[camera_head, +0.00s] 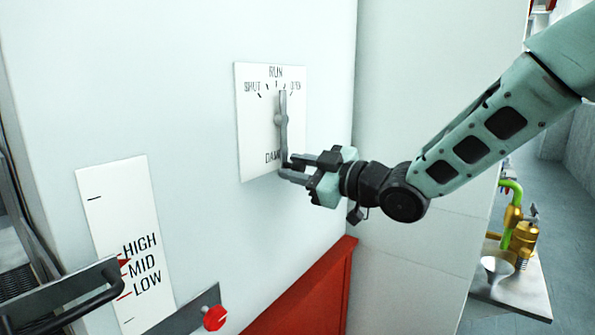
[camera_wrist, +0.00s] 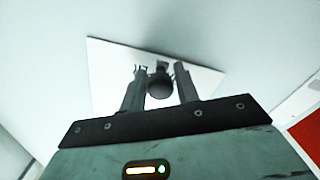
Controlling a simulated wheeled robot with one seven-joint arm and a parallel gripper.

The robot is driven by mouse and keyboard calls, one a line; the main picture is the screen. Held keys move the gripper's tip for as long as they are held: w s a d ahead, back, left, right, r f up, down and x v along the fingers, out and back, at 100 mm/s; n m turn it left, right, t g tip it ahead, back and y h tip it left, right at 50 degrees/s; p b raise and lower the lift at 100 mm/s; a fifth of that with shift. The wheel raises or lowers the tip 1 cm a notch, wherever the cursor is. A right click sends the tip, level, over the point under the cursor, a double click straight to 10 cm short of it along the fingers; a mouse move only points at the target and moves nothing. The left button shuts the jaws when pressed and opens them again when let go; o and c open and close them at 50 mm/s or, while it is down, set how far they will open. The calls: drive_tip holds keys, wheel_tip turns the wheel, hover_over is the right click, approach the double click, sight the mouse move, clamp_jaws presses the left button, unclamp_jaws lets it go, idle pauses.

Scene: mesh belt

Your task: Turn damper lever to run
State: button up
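The damper lever (camera_head: 282,122) is a grey bar on a white plate (camera_head: 255,130) lettered SHUT, RUN, a partly legible word at right, and DAMPER, partly covered. Its upper tip stands nearly upright, at or just right of the RUN mark; I cannot tell exactly. My gripper (camera_head: 287,172) is at the lever's lower end. In the wrist view, the two fingers of my gripper (camera_wrist: 160,78) stand apart on either side of a dark round knob (camera_wrist: 160,88). A small gap shows at the right finger; contact at the left is unclear.
A HIGH, MID, LOW scale plate (camera_head: 125,235) is on the wall at lower left, near a dark handle (camera_head: 75,300) and a red knob (camera_head: 215,318). A red panel (camera_head: 310,295) stands below my gripper. Brass fittings (camera_head: 520,237) stand on a bench at right.

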drive_tip(key=shift+o, duration=0.8)
drive_tip(key=shift+r, duration=0.1)
drive_tip(key=shift+s+d, duration=0.15)
drive_tip(key=shift+d, duration=0.05)
drive_tip(key=b+v, duration=0.3)
drive_tip(key=v, duration=1.4)
